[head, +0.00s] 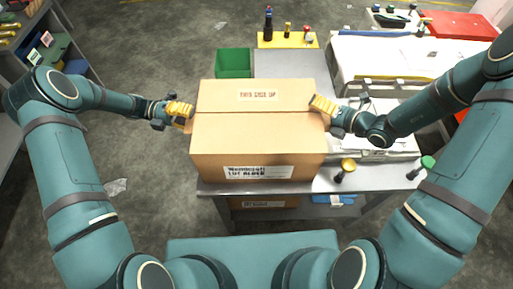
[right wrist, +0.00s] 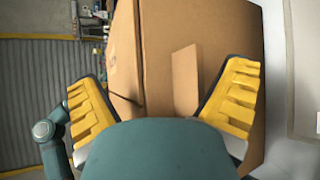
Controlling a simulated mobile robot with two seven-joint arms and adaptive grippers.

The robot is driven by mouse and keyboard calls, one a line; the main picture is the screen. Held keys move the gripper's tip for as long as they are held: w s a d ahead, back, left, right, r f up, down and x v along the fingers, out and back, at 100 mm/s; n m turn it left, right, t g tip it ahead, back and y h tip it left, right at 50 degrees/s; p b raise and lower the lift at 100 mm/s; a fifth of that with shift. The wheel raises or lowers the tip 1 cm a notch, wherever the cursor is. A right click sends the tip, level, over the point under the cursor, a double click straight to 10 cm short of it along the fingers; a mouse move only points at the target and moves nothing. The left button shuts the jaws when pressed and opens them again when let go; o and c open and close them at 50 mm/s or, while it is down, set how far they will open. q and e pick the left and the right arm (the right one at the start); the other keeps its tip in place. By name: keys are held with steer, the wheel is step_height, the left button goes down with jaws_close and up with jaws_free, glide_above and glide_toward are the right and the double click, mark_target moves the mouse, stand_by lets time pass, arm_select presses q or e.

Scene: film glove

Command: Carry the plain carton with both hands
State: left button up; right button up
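A large brown carton (head: 258,125) sits upright on the grey table, with printing on top and a white label on its front side. My left gripper (head: 179,114) is at the carton's left side near the top edge; whether its fingers are apart is unclear. My right gripper (head: 323,109) is at the carton's right side near the top edge. In the right wrist view my right gripper (right wrist: 180,100) has its yellow fingers wide apart, facing the carton's side (right wrist: 215,35). A small cardboard tab (right wrist: 185,80) shows between those fingers, with no finger closed on it.
The grey table (head: 290,65) also holds a green bin (head: 233,63) and a yellow tray (head: 275,41) with bottles behind the carton. A yellow-topped item (head: 346,168) and a green-topped one (head: 425,165) stand at right. Another carton (head: 262,202) is below the tabletop.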

steer(key=shift+d, duration=0.2)
arm_select(q)
steer(key=v, duration=1.2)
arm_select(e)
steer(key=v, duration=1.2)
